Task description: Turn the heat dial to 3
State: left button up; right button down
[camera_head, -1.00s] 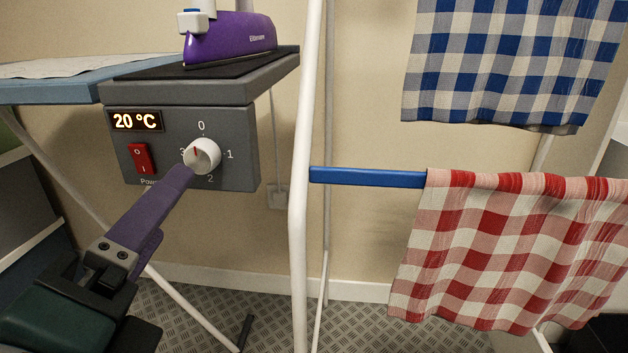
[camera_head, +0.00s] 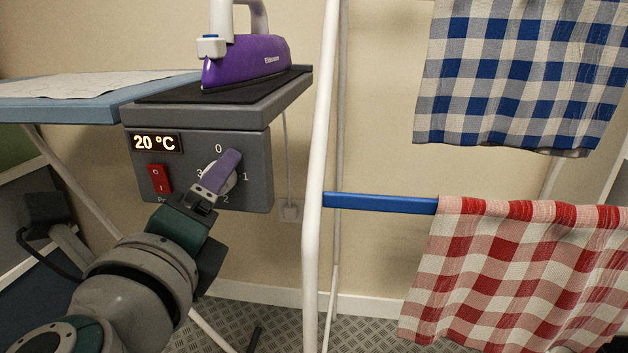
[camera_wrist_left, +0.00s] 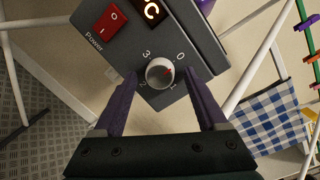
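The white heat dial (camera_wrist_left: 160,73) sits on the grey control box (camera_head: 252,150), among the numbers 0 to 3. In the left wrist view its red mark points roughly toward 0. In the head view my left gripper (camera_head: 226,164) is in front of the dial and hides most of it; only a white edge (camera_head: 232,179) shows. In the left wrist view the purple fingers of my left gripper (camera_wrist_left: 161,72) are apart, one on each side of the dial, with a visible gap to it. My right gripper is not in view.
A red power switch (camera_head: 159,179) and a display (camera_head: 155,142) reading 20 °C are left of the dial. A purple iron (camera_head: 245,62) stands on top of the box. A white drying rack pole (camera_head: 318,150) with checked cloths (camera_head: 500,270) stands close on the right.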

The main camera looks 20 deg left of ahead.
pick_arm(q)
grip_shut()
dwell(0.4)
